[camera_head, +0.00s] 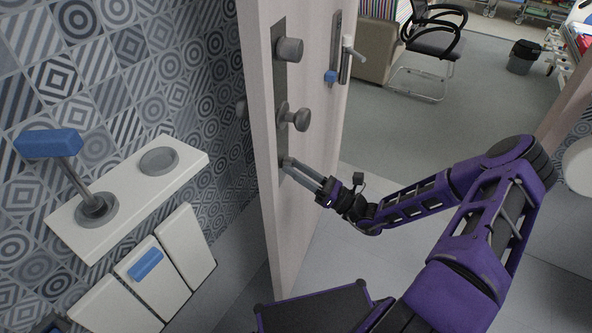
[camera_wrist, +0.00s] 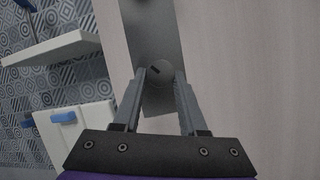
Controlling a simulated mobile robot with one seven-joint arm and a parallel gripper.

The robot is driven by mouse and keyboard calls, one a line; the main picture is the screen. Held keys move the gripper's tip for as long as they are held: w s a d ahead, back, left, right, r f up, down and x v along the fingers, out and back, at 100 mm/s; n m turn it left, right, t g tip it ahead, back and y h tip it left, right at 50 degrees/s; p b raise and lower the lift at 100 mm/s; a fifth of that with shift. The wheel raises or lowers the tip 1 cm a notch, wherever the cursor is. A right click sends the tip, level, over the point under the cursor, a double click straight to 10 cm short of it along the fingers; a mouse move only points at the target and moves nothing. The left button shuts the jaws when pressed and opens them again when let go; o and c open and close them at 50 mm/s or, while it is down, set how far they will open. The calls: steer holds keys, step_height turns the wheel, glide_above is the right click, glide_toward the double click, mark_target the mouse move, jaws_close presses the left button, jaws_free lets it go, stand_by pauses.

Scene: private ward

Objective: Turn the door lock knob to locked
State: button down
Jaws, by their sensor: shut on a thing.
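The door (camera_head: 305,210) stands open with a tall grey metal plate (camera_head: 281,80) on its face. My gripper (camera_head: 286,163) reaches the plate's lower end. In the wrist view my gripper (camera_wrist: 160,78) has its two fingers on either side of a small round grey lock knob (camera_wrist: 154,70) with a short dark slot, slightly tilted. The fingers are shut on this knob. In the head view the fingers hide it.
A white wall shelf (camera_head: 130,205) with a blue-handled lever (camera_head: 50,143) is left of the door. White panels (camera_head: 185,245) hang below. A second handle (camera_head: 347,60) is on the door's right. Open floor lies beyond, with a chair (camera_head: 435,40).

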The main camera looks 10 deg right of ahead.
steer(key=n+g, duration=0.1)
steer(key=n, duration=0.1)
steer(key=n+g+y, duration=0.1)
steer(key=n, duration=0.2)
steer(key=n+g+y+b, duration=0.1)
steer(key=n, duration=0.2)
steer(key=shift+w+d+g, duration=0.15)
steer(key=shift+w+g, duration=0.1)
steer(key=shift+g, duration=0.05)
steer(key=shift+w+d+r+n+g+y+b, duration=0.15)
steer(key=shift+n+g, duration=0.35)
steer(key=shift+n, duration=0.6)
steer(key=shift+s+a+f+n+g+y+b, duration=0.1)
steer(key=shift+n+g+y+b, duration=0.3)
steer(key=shift+n, duration=0.7)
steer(key=shift+w+d+r+n+g+y, duration=0.1)
steer(key=shift+n+g, duration=0.5)
steer(key=shift+n, duration=0.5)
steer(key=shift+c, duration=2.2)
jaws_free()
steer(key=v, duration=1.7)
steer(key=shift+d+b, duration=0.25)
steer(key=shift+b, duration=0.15)
